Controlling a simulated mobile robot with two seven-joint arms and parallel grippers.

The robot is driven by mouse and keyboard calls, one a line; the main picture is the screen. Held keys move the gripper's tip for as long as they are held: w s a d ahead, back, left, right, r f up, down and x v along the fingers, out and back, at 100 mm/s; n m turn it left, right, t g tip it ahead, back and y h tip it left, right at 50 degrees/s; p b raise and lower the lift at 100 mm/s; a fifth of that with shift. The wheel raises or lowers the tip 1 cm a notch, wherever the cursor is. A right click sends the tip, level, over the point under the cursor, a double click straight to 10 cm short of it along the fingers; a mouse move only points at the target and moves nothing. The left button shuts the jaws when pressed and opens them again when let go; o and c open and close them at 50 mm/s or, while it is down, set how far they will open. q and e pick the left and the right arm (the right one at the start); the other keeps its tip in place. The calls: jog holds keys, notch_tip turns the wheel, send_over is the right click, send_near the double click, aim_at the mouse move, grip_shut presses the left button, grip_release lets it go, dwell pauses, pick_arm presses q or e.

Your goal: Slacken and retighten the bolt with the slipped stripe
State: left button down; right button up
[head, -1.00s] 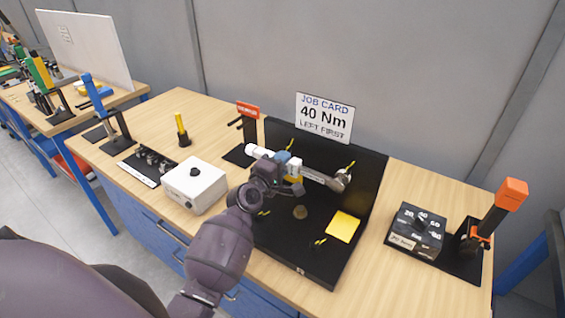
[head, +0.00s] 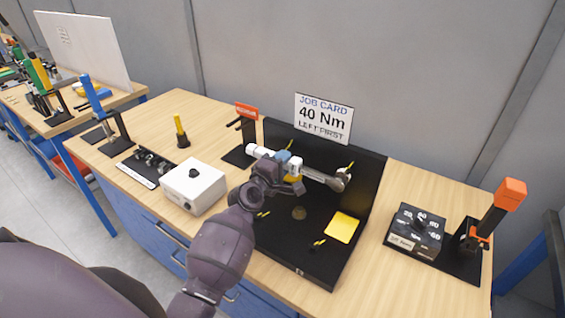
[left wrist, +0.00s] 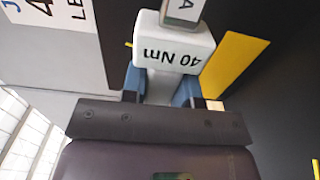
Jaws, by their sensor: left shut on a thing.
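My left gripper (head: 284,163) is shut on a torque wrench (head: 317,176) with a white handle end and a grey shaft. In the left wrist view, its blue fingers stand on both sides of the white block marked "40 Nm" (left wrist: 175,52). The wrench head is at the right, at the upper right bolt with a yellow stripe (head: 351,164); I cannot tell whether it is seated. Other striped bolts show at the top left (head: 290,143), lower left (head: 264,213) and lower right (head: 319,242) of the black fixture (head: 275,240). Stripe alignment is too small to tell.
A job card (head: 323,118) reads "40 Nm, left first". A white box with a knob (head: 194,187) stands left, and a black dial box (head: 415,230) and an orange-topped tool (head: 492,213) stand right. A yellow pad (head: 343,227) lies on the fixture. The front right table is clear.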

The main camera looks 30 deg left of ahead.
pick_arm(q)
jog(key=shift+w+r, duration=0.15)
jog(key=shift+w, duration=0.4)
dwell(0.6)
jog(key=shift+d+r+m, duration=0.2)
jog(key=shift+r+m, duration=1)
jog(key=shift+r, duration=0.5)
dwell(1.7)
jog(key=shift+d+r+m, duration=0.15)
jog(key=shift+r+m, duration=0.25)
jog(key=shift+r, duration=0.15)
jog(key=shift+d+r+m, duration=0.15)
jog(key=shift+r+m, duration=0.25)
jog(key=shift+r, duration=0.1)
dwell(0.9)
jog(key=shift+f, duration=0.15)
jog(key=shift+a+f+n, duration=0.15)
jog(key=shift+f+n, duration=0.1)
jog(key=shift+n, duration=0.05)
jog(key=shift+s, duration=0.15)
